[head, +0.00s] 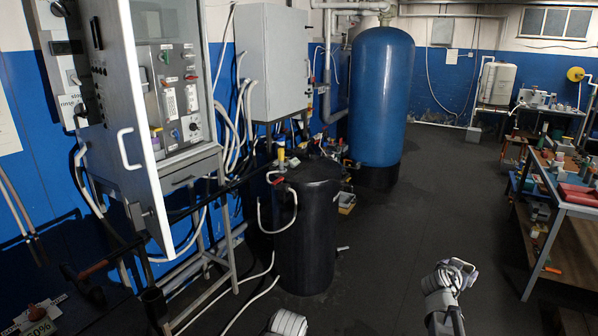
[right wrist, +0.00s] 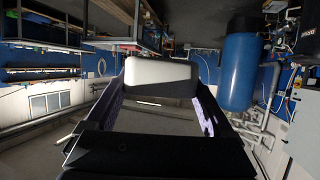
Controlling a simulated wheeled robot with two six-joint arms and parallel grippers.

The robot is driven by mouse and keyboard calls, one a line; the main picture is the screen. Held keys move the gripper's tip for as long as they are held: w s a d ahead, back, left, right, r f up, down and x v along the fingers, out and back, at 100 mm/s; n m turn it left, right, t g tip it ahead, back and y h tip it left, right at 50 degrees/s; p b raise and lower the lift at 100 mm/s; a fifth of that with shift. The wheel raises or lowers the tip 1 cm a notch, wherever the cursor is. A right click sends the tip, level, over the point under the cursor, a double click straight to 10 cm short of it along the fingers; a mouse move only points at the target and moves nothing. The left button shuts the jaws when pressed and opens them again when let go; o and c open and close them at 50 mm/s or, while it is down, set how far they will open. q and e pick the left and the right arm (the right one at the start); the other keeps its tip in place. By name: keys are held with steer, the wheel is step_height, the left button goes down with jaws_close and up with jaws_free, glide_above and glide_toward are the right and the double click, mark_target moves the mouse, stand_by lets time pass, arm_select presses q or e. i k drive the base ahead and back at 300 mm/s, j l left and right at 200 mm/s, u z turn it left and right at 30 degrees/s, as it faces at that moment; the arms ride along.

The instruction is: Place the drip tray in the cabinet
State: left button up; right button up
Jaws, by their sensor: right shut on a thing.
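My right gripper (head: 457,270) is at the lower right of the head view, over the dark floor. In the right wrist view, its two fingers stand on either side of a small rounded pale and dark piece (right wrist: 158,78), which I take to be the drip tray. The gripper is shut on it. The cabinet (head: 178,95) stands at the left on a metal frame, with switches and knobs inside. Its door (head: 112,85), with a white handle, stands open toward me. The gripper is far to the right of the cabinet. My left gripper is out of view.
A black barrel (head: 307,235) stands between the cabinet and my right gripper, with hoses around it. A blue tank (head: 381,95) and a closed grey box (head: 272,62) are behind. A cluttered workbench (head: 567,205) is at the right. The middle floor is clear.

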mark_target(191, 150)
steer(key=i+l+z, duration=0.1)
steer(key=i, duration=0.45)
steer(key=i+l+z, duration=0.1)
steer(key=i, duration=0.45)
steer(key=i+l+u, duration=0.1)
steer(key=i+u, duration=0.2)
steer(key=u, duration=0.15)
steer(key=i+l+u, duration=0.15)
steer(key=u, duration=0.3)
steer(key=i+l+u, duration=0.5)
steer(key=l+u, duration=0.15)
steer(key=u, duration=0.2)
steer(key=i+l+u, duration=0.15)
steer(key=l+u, duration=1.15)
steer(key=i+j, duration=0.05)
